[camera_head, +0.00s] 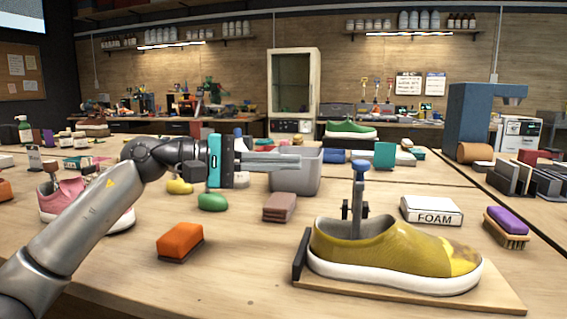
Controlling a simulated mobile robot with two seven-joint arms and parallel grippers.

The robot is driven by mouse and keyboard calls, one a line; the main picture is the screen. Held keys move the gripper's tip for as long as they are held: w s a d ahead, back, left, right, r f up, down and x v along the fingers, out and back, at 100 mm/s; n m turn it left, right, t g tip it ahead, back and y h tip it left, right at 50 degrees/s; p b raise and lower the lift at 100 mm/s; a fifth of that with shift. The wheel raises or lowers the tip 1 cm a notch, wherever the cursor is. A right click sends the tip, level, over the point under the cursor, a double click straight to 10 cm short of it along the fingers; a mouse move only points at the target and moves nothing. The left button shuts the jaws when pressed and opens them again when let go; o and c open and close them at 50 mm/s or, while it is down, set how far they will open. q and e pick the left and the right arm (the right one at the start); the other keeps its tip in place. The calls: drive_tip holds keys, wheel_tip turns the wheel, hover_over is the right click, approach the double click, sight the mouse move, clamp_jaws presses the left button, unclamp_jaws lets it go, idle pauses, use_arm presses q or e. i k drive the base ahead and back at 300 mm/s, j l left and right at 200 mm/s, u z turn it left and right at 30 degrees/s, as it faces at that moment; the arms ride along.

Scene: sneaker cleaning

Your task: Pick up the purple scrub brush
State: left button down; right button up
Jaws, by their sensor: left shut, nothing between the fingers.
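My left gripper (298,161) is in the air over the middle of the table, pointing right, in front of the grey bin. Its fingers are shut and empty. It is well to the left of the brush and apart from it. My right gripper is not in view.
A yellow sneaker (390,255) on a wooden stand with a blue-topped post fills the front right. The FOAM box (431,211), grey bin (297,178), orange block (180,241), brown blocks (280,207) and green object (212,202) stand around. The front middle table is clear.

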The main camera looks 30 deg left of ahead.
sight(510, 232)
drive_tip(key=k, duration=1)
